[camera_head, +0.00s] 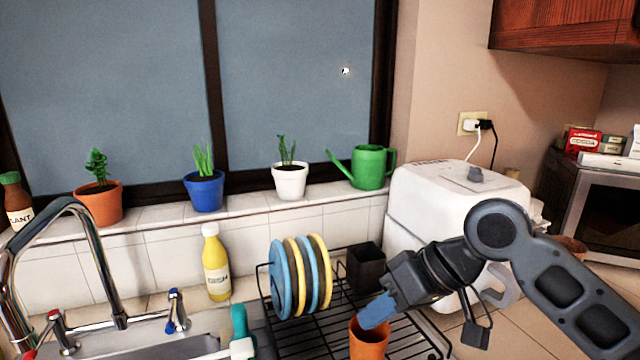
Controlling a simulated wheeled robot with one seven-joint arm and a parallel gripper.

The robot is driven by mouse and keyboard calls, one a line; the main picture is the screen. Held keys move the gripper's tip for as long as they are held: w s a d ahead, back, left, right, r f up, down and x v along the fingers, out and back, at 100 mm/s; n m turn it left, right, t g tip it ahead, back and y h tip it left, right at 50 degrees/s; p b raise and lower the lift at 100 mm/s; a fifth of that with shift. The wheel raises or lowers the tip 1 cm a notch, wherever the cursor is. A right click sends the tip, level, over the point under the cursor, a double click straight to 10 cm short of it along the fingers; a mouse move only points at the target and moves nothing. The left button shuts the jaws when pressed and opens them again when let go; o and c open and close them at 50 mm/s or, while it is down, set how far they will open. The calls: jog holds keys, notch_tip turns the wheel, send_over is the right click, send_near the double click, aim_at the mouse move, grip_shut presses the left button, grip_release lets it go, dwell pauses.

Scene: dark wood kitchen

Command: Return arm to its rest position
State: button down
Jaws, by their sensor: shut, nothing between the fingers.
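My arm reaches in from the lower right over the dish rack (412,322). My gripper (377,311) points down and to the left, with its blue-grey fingers shut. The fingertips are at the rim of an orange cup (368,345) on the rack, overlapping it in the picture. I cannot tell whether they touch it or are inside its opening. Nothing shows held between the fingers.
Blue and yellow plates (300,275) stand in the rack, beside a dark holder (363,268). A white appliance (425,205) stands close behind my arm. The sink (150,340) and faucet (85,225) are at left. Potted plants line the sill.

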jog(key=s+a+r+m+t+y, duration=0.1)
jog(key=s+a+m+t+y, duration=0.2)
jog(key=a+m+t+y, duration=0.55)
jog(key=s+d+f+m+t+h, duration=0.2)
jog(key=s+d+f+h, duration=0.4)
jog(key=s, duration=0.4)
jog(key=s+d+f+m+t+h, duration=0.2)
jog(key=s+d+f+t+h, duration=0.15)
jog(key=s+f+h, duration=0.4)
jog(key=s+d+r+n+h, duration=0.1)
jog(key=s+d+n, duration=0.1)
jog(key=s+d, duration=0.2)
jog(key=s+d+r+n+h, duration=0.1)
jog(key=s+d, duration=0.3)
jog(key=s, duration=0.6)
jog(key=s+d+r+n+g+b, duration=0.1)
jog(key=s+d+r+n, duration=0.2)
jog(key=s, duration=0.4)
jog(key=shift+d+h, duration=0.4)
jog(key=shift+d, duration=0.35)
jog(key=shift+s+r, duration=0.1)
